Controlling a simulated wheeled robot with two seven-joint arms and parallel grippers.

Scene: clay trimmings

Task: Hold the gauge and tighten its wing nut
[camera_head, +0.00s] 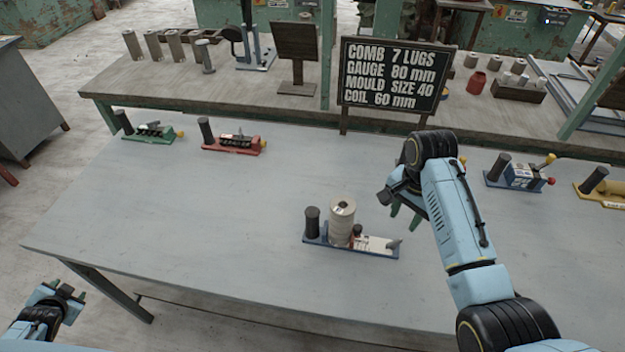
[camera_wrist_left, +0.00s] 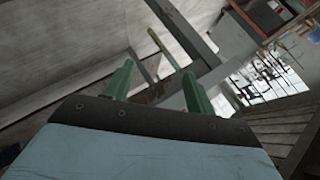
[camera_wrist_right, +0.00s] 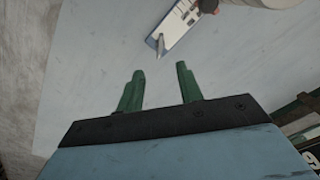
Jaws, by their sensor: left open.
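A gauge with a blue base (camera_head: 318,238) lies near the middle of the front table. It carries a dark upright handle (camera_head: 312,222), a tall pale cylinder (camera_head: 341,222), a small dark knob and a pale marked plate (camera_head: 371,244) with a grey pointed piece at its right end. I cannot tell which part is the wing nut. The plate and pointed tip (camera_wrist_right: 160,45) show in the right wrist view. My right gripper (camera_head: 405,216) is open and empty, above and right of the gauge. My left gripper (camera_head: 66,298) is open and empty, low at the far left, off the table.
A green device (camera_head: 148,135) and a red one (camera_head: 233,145) stand at the table's back left. A blue one (camera_head: 520,176) and a yellow one (camera_head: 600,192) stand at the right. A sign (camera_head: 395,75) stands behind. The table left of the gauge is clear.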

